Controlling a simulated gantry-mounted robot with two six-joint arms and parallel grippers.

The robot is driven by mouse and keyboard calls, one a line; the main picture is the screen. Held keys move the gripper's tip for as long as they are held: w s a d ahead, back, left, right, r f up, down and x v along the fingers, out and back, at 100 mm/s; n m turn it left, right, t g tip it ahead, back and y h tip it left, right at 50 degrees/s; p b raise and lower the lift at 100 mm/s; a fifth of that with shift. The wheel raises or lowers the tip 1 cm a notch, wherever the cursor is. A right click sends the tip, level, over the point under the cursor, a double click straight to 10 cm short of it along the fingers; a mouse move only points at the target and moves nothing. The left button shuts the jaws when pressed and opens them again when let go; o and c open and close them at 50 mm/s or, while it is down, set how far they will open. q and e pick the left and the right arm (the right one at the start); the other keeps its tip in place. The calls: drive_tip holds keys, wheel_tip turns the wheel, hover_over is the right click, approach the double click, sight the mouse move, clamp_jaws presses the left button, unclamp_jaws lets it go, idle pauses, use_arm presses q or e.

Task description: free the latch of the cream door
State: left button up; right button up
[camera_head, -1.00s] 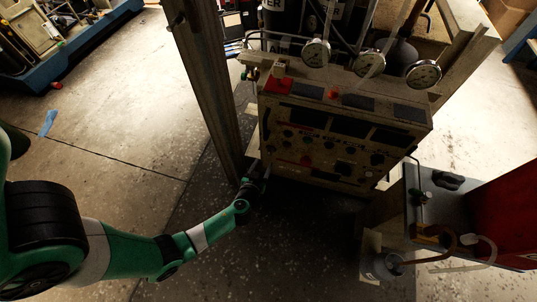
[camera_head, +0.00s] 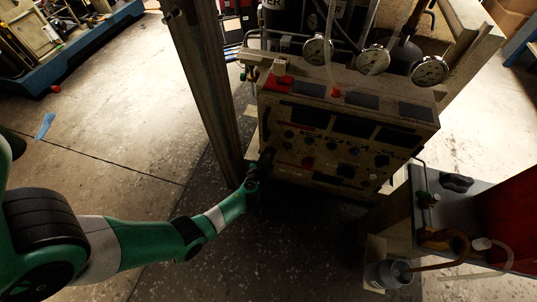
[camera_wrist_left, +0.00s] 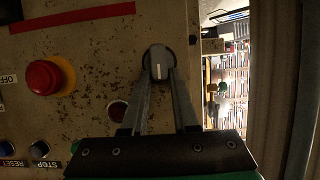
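The cream door is the worn panel face (camera_head: 330,160) of the control box in the head view, and it fills much of the left wrist view (camera_wrist_left: 100,50). Its latch, a round dark knob with a pale raised grip (camera_wrist_left: 158,66), sits near the panel's right edge in the wrist view. My left gripper (camera_head: 266,160) is at the panel's left side in the head view, in shadow. In the wrist view its two fingers (camera_wrist_left: 161,80) stand apart, with their tips at the latch's lower edge and the grip between them. Contact cannot be told. My right gripper is out of view.
A red emergency button (camera_wrist_left: 43,78), a small dark red button (camera_wrist_left: 118,110) and blue buttons share the panel. A metal post (camera_head: 210,90) stands close left of the box. Gauges (camera_head: 373,60) sit above. A bench with a red item (camera_head: 510,215) stands at right.

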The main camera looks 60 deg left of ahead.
use_arm(q)
clamp_jaws()
drive_tip(key=shift+f, duration=0.1)
drive_tip(key=shift+w+d+f+m+g+y+b, duration=0.15)
drive_tip(key=shift+m+g+y+b, duration=0.25)
drive_tip(key=shift+m+b, duration=0.25)
drive_tip(key=shift+w+d+m+g+y+b, duration=0.2)
drive_tip(key=shift+m+g+y+b, duration=0.25)
drive_tip(key=shift+m, duration=0.45)
drive_tip(key=shift+w+d+f+m+g+y+b, duration=0.15)
drive_tip(key=shift+m+g+y+b, duration=0.2)
drive_tip(key=shift+m+b, duration=0.3)
drive_tip(key=o, duration=0.7)
unclamp_jaws()
drive_tip(key=shift+r, duration=0.1)
